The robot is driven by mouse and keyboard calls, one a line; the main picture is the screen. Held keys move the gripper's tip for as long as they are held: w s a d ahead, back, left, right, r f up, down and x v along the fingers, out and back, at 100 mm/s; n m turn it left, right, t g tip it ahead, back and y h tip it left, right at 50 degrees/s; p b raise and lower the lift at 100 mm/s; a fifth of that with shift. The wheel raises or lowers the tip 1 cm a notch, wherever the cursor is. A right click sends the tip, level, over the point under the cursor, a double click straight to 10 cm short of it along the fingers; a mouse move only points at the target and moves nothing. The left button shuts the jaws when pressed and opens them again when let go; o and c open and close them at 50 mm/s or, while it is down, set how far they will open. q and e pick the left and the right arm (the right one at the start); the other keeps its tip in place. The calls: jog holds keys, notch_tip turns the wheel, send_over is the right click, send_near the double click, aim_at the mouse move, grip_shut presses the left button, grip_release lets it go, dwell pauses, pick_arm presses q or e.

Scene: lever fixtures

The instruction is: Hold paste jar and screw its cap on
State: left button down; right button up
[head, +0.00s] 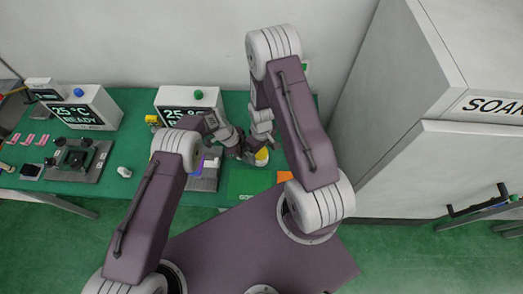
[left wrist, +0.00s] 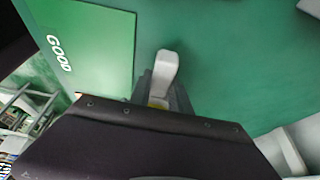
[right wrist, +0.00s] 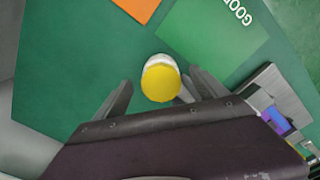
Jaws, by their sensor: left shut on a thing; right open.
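The paste jar shows as a white body with a round yellow end (right wrist: 160,82) in the right wrist view. In the left wrist view its white part (left wrist: 166,65) stands out between the fingers, with a sliver of yellow close to the gripper. My left gripper (left wrist: 163,90) is shut on it. My right gripper (right wrist: 160,92) is open, its fingers on either side of the yellow end, with visible gaps. In the head view the yellow (head: 262,157) shows just below both grippers. I cannot tell whether the yellow is the cap; no separate cap can be made out.
A green GOOD pad (head: 248,184) and an orange patch (head: 285,176) lie near the front edge. Grey display boxes (head: 187,101) and a black fixture (head: 77,158) stand to the left. A white cabinet (head: 440,165) is at the right.

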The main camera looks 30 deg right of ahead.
aim_at(261, 151)
jog(key=shift+r, duration=0.15)
jog(key=shift+r, duration=1.4)
jog(key=n, duration=0.4)
jog(key=shift+w+d+n, duration=0.1)
jog(key=shift+n, duration=0.3)
jog(key=n, duration=0.4)
jog(key=shift+d, duration=0.1)
jog(key=n, duration=0.4)
jog(key=shift+w+n, duration=0.2)
jog(key=shift+n, duration=0.2)
jog(key=n, duration=0.4)
jog(key=shift+w+n, duration=0.1)
jog(key=shift+n, duration=0.3)
